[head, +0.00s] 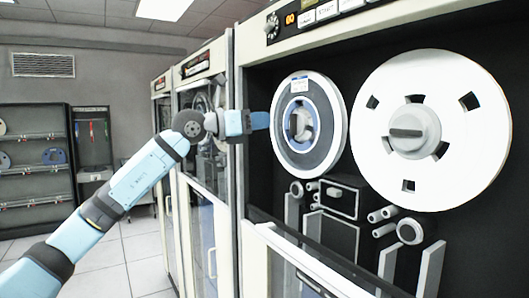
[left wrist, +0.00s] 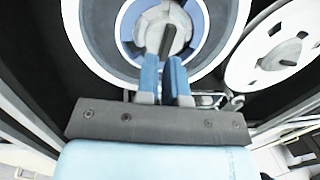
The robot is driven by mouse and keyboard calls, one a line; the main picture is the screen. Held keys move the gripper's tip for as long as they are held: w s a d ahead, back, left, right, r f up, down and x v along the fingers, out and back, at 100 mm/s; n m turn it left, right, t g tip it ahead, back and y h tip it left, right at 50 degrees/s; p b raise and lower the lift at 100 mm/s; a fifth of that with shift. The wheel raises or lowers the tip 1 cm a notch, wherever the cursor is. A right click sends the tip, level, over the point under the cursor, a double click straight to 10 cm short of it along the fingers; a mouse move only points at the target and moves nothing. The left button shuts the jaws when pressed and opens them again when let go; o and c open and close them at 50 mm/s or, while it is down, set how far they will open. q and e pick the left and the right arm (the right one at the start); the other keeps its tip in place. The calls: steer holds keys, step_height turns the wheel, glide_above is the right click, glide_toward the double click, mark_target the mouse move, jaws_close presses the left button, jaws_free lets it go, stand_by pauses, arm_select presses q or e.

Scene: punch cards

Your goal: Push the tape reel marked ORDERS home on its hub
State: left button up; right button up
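The left tape reel (head: 282,135), white with a blue ring and a small label at its top, is on the left hub (head: 301,120) of the tape drive. The label's text is too small to read. The reel also shows in the left wrist view (left wrist: 97,45), with the hub (left wrist: 163,30) in its middle. How far the reel sits on its hub cannot be told. My left gripper (head: 264,120) points at the reel near its left edge. Its blue fingers (left wrist: 163,62) show a narrow gap with nothing between them. Contact with the reel is unclear. My right gripper is not in view.
A larger white reel (head: 470,145) is on the right hub (head: 408,132). Rollers and guide blocks (head: 340,197) sit below the reels. More cabinets (head: 203,165) stand to the left. A shelf with reels (head: 35,150) stands at the back, with open floor before it.

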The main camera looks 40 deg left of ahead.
mark_target(285, 123)
arm_select(q)
steer(key=w+y+p, duration=0.1)
steer(key=w, duration=0.1)
steer(key=w+y+p, duration=0.1)
steer(key=w, duration=0.1)
steer(key=w+a+f+n+p, duration=0.1)
steer(key=shift+w+a+y, duration=0.1)
steer(key=shift+w+y, duration=0.3)
steer(key=shift+w, duration=0.35)
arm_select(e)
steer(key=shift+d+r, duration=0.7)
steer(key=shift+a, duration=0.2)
arm_select(q)
steer(key=shift+w+d+p, duration=0.1)
steer(key=shift+d+p, duration=0.1)
steer(key=shift+p, duration=0.1)
steer(key=shift+p+x, duration=0.5)
steer(key=shift+x, duration=0.7)
steer(key=shift+w+r, duration=0.1)
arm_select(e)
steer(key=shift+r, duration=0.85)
arm_select(q)
steer(key=shift+w, duration=0.15)
